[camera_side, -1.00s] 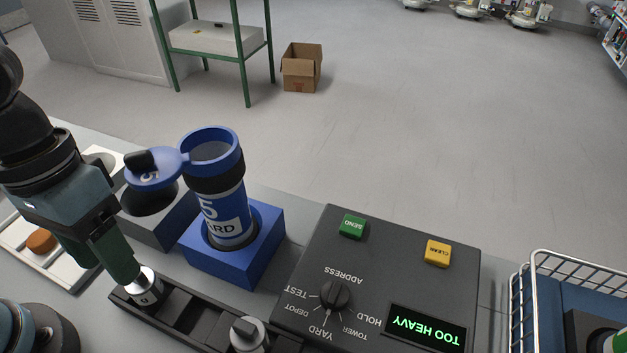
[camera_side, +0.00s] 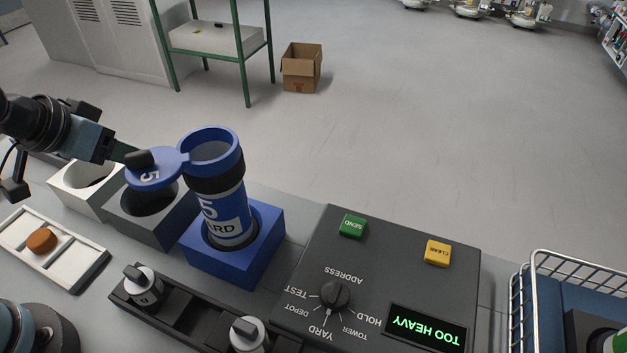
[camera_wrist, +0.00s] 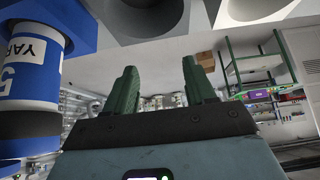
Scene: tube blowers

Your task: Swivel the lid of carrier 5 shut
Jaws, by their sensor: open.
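Carrier 5 (camera_side: 222,207) is a blue cylinder with a black band and a white label, upright in a blue block (camera_side: 262,255). Its open mouth faces up.
Grey (camera_side: 160,225) and white (camera_side: 75,190) socket blocks stand left of the blue block. A black rail with two weights (camera_side: 190,315) lies in front. The console (camera_side: 400,270) at right reads TOO HEAVY. A wire basket (camera_side: 530,262) stands at far right.

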